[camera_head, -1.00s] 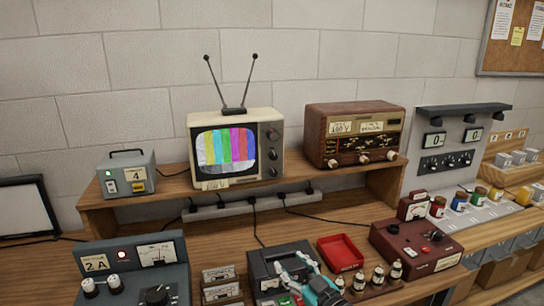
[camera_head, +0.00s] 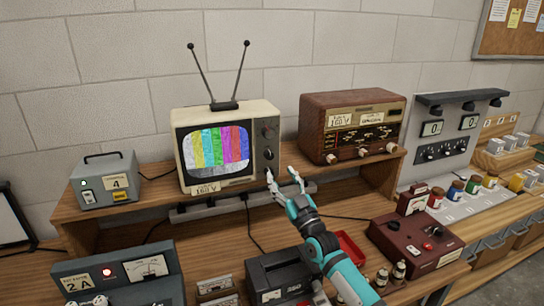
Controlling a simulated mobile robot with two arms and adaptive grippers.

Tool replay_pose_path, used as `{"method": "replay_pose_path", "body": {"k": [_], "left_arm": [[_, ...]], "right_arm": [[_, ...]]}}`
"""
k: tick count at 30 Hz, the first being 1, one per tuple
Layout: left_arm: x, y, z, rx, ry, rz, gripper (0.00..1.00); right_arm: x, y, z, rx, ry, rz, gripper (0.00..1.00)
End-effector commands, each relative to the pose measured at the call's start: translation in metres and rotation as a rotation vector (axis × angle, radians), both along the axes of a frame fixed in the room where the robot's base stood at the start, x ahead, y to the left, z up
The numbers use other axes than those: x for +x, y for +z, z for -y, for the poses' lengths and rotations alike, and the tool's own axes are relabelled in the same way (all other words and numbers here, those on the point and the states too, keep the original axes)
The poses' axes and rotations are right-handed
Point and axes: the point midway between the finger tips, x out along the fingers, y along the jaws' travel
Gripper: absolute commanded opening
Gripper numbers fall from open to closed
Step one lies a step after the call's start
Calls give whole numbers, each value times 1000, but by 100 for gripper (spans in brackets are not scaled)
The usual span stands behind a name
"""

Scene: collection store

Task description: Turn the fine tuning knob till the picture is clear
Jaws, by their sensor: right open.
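A small cream television (camera_head: 229,148) with two antenna rods stands on the wooden shelf. Its screen (camera_head: 216,150) shows vertical colour bars with a grainy look. Dark knobs (camera_head: 268,153) run down the panel right of the screen. My right gripper (camera_head: 281,174) reaches up from the lower right, its fingers open with nothing visible between them. One fingertip is in front of the lower right of the television panel and may hide a lower knob. I cannot tell whether it touches. My left gripper is not in view.
A brown wooden radio (camera_head: 352,127) stands right of the television, close to the gripper. A power strip (camera_head: 205,212) with cables runs below the shelf. Meters and a red tray (camera_head: 350,246) crowd the bench.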

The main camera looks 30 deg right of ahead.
Motion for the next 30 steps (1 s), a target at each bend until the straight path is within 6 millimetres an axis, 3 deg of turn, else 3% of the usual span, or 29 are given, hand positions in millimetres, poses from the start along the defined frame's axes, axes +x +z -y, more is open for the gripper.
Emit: {"method": "replay_pose_path", "body": {"k": [3, 6, 12, 17, 23, 30], "left_arm": [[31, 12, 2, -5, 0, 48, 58], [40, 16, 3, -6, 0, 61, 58], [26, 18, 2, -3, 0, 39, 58], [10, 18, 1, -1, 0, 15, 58], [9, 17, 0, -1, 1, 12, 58], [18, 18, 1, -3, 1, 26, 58]], "right_arm": [[24, 14, 3, -1, -1, 1, 48], [40, 20, 5, -2, -1, 1, 48], [59, 25, 7, 0, 0, 0, 48], [63, 25, 7, -1, -1, -1, 48], [63, 25, 7, 0, 0, -1, 48], [63, 25, 7, 0, 0, -1, 17]]}}
